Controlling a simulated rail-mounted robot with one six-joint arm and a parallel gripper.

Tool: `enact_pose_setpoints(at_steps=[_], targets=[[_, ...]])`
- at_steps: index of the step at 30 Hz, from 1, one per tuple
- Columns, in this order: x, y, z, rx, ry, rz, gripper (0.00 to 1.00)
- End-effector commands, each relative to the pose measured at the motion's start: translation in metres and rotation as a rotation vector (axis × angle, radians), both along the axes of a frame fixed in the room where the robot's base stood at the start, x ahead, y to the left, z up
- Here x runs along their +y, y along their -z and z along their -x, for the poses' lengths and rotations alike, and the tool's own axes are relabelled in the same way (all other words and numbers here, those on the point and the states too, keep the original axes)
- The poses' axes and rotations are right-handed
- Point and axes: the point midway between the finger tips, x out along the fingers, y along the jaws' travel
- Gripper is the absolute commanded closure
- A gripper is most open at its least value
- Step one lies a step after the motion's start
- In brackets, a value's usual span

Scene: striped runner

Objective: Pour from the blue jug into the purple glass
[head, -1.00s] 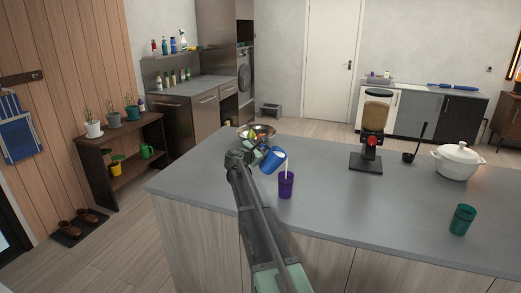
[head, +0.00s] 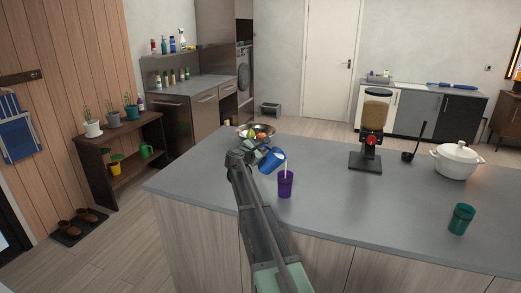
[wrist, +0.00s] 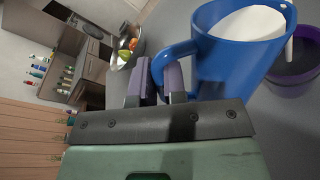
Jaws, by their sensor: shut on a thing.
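My gripper (wrist: 160,80) is shut on the handle of the blue jug (wrist: 236,68). In the head view the blue jug (head: 271,160) is held tilted to the right, above and just left of the purple glass. White liquid shows in the jug's mouth, and a thin white stream falls from its lip towards the glass. The purple glass (head: 286,185) stands upright on the grey counter. In the wrist view part of the purple glass (wrist: 290,78) shows behind the jug, with a dark inside; how full it is cannot be told.
A metal bowl of fruit (head: 243,131) stands behind my gripper on the counter (head: 330,205). To the right are a dispenser (head: 370,135), a black ladle (head: 413,145), a white lidded pot (head: 457,162) and a green cup (head: 461,219).

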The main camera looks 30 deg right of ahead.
Motion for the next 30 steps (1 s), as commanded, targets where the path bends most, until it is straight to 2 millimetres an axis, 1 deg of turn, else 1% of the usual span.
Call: enact_pose_setpoints(at_steps=[5,13,30], targets=[[-0.0009,-0.0014,0.0015,-0.036,0.0,-0.024,1.0],[-0.0009,-0.0008,0.0012,-0.036,0.0,-0.024,1.0],[-0.0028,-0.0036,0.0042,-0.099,-0.001,-0.072,1.0]])
